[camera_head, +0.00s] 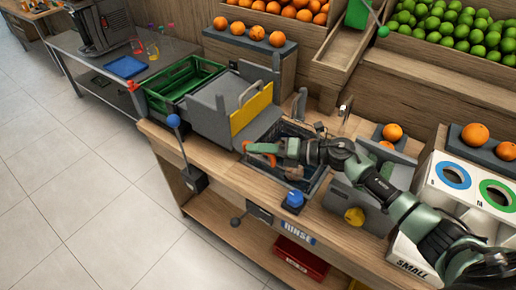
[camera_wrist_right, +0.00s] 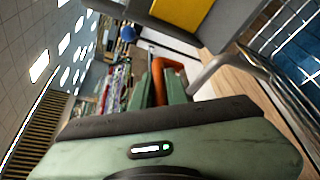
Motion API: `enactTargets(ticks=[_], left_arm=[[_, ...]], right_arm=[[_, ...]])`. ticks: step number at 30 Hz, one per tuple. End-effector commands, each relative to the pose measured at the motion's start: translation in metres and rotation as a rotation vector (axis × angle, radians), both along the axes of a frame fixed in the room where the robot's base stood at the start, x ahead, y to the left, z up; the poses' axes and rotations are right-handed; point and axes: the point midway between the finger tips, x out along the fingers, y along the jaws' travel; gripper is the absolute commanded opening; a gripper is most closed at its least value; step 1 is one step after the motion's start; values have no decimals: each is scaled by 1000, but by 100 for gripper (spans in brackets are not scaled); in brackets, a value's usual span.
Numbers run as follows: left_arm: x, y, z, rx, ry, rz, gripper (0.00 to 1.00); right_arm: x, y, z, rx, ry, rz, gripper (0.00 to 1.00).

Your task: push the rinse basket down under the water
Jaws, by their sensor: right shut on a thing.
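The rinse basket (camera_head: 318,178) is a dark wire basket in the rinse basin in the middle of the counter. My arm covers part of it, so I cannot tell how deep it sits. Part of its wire mesh shows at the right of the wrist view (camera_wrist_right: 283,45). My right gripper (camera_head: 268,149) reaches over the basin from the right. It is shut on an orange handle (camera_head: 258,147), a bent bar that also shows between the fingers in the wrist view (camera_wrist_right: 174,68). My left gripper is not in view.
A grey chute with a yellow panel (camera_head: 251,107) stands just behind the gripper. A blue knob (camera_head: 294,199) and the RINSE sign (camera_head: 298,231) are in front of the basin. A blue-balled lever (camera_head: 173,121) rises at the left. Green crate (camera_head: 186,78) stands beyond.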

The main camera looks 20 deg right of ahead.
Motion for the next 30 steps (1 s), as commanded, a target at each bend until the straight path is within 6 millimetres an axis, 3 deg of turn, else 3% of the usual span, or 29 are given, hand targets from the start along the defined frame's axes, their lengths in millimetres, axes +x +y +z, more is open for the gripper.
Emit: enactTargets(ticks=[8, 18, 27, 28, 30], left_arm=[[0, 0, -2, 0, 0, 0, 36], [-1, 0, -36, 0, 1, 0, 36], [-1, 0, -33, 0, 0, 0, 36], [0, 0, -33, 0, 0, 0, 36], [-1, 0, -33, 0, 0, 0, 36]], right_arm=[[0, -1, -4, -1, 4, -2, 0], [-2, 0, -42, -4, 9, 1, 0], [-2, 0, -40, -4, 9, 2, 0], [-2, 0, -40, -4, 9, 2, 23], [-2, 0, -39, -3, 7, 1, 23]])
